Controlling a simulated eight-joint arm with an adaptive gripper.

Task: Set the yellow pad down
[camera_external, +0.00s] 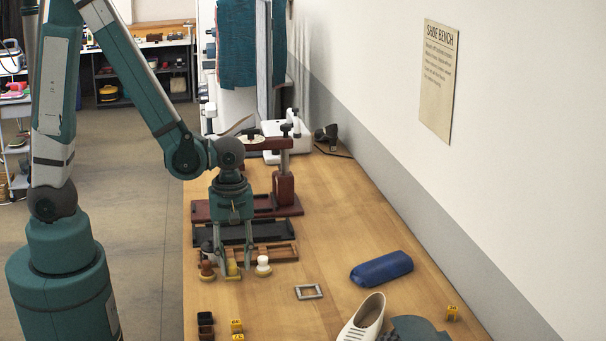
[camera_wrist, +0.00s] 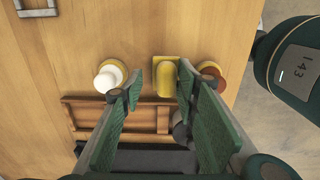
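The yellow pad (camera_wrist: 166,77) is a small yellow block with a rounded top. It is near the left edge of the wooden bench (camera_external: 320,240), where the external view shows it small (camera_external: 232,269). My gripper (camera_wrist: 160,82) points down over it, fingers spread. In the wrist view the pad lies close to the right finger, with a clear gap to the left finger. I cannot tell whether the right finger touches it. The pad's underside is hidden, and I cannot tell if it rests fully on the bench.
A white-topped knob (camera_wrist: 108,77) and a brown knob (camera_wrist: 211,78) flank the pad closely. A brown wooden rack (camera_wrist: 95,112) lies beside them. A grey square frame (camera_external: 308,292), a blue case (camera_external: 381,268) and a white shoe (camera_external: 364,320) are elsewhere. The bench middle is fairly clear.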

